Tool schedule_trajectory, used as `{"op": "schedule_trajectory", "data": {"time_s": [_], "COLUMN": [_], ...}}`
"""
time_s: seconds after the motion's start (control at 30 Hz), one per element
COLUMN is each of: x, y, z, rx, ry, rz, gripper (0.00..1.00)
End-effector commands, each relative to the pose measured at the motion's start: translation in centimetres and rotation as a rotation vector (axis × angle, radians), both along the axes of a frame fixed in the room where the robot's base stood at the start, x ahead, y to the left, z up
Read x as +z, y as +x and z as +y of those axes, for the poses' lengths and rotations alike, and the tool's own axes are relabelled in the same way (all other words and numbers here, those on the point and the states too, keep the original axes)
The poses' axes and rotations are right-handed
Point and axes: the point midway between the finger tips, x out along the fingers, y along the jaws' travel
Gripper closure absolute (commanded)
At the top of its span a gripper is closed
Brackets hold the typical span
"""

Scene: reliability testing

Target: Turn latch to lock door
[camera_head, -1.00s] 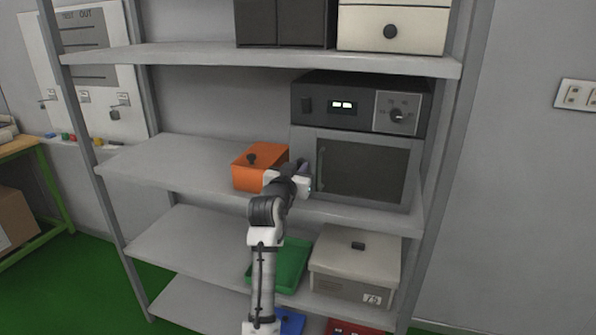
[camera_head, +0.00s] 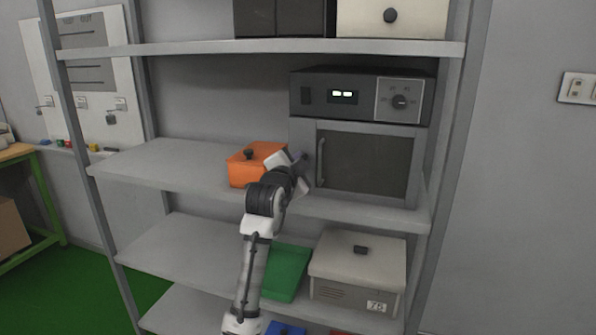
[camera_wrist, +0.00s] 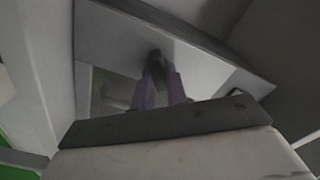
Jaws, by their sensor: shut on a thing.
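The oven-like chamber (camera_head: 300,135) stands on the middle shelf. Its door (camera_head: 365,160) has a dark window and a vertical handle (camera_head: 321,162) at its left side, and looks closed. My gripper (camera_head: 303,160) is at the chamber's front left edge, left of the handle, and hides the latch area in the head view. In the wrist view, the purple fingers of my gripper (camera_wrist: 158,88) are shut on a small dark piece, which looks like the latch (camera_wrist: 155,64), against a pale panel. The latch's exact angle is hard to tell.
An orange lidded box (camera_head: 240,172) sits close to the left of my gripper. A control panel with a dial (camera_head: 399,101) is above the door. A beige box (camera_head: 357,268) and a green bin (camera_head: 287,272) are on the shelf below. The middle shelf's left part (camera_head: 160,160) is clear.

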Motion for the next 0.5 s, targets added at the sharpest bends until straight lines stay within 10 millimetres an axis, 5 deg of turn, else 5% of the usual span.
{"op": "schedule_trajectory", "data": {"time_s": [0.5], "x": [-0.39], "y": [-0.02], "z": [-0.06], "rx": [0.001], "ry": [0.428], "rz": [-0.138], "gripper": [1.00]}}
